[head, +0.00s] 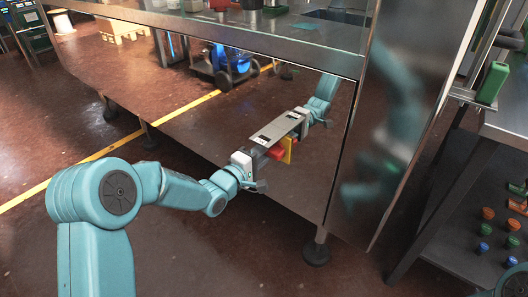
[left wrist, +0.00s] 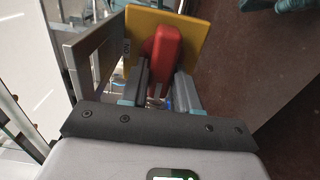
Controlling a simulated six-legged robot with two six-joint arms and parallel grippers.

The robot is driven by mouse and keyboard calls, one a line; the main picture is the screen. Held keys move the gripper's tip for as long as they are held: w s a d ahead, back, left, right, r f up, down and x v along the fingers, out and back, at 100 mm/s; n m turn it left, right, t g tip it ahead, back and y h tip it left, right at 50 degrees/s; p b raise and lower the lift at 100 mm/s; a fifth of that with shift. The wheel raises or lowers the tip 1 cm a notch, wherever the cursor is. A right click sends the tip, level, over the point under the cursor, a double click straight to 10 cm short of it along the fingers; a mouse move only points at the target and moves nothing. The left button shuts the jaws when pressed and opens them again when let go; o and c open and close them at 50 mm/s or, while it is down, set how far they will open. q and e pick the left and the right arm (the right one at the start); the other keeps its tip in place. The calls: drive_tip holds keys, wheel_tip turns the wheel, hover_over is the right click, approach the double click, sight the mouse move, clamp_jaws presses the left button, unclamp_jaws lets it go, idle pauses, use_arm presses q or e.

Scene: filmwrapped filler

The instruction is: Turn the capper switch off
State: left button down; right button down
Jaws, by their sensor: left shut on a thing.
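The capper switch shows as a red handle (head: 276,153) in front of a yellow plate (head: 287,150), under a grey metal bracket (head: 280,127) on the shiny cabinet front. My left gripper (head: 262,157) is at the handle. In the left wrist view the red handle (left wrist: 164,52) sits between the two grey fingers of my left gripper (left wrist: 162,88), with the yellow plate (left wrist: 192,36) behind it. The gripper is shut on the handle. My right gripper is out of view.
The polished cabinet front (head: 215,110) mirrors the floor and my arm. A steel counter (head: 250,38) juts out above the switch.

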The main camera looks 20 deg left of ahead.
use_arm(q)
drive_tip(key=c, duration=0.9)
unclamp_jaws()
drive_tip(key=p+v, duration=0.2)
drive_tip(key=v, duration=1.4)
drive_tip(key=shift+s, duration=0.2)
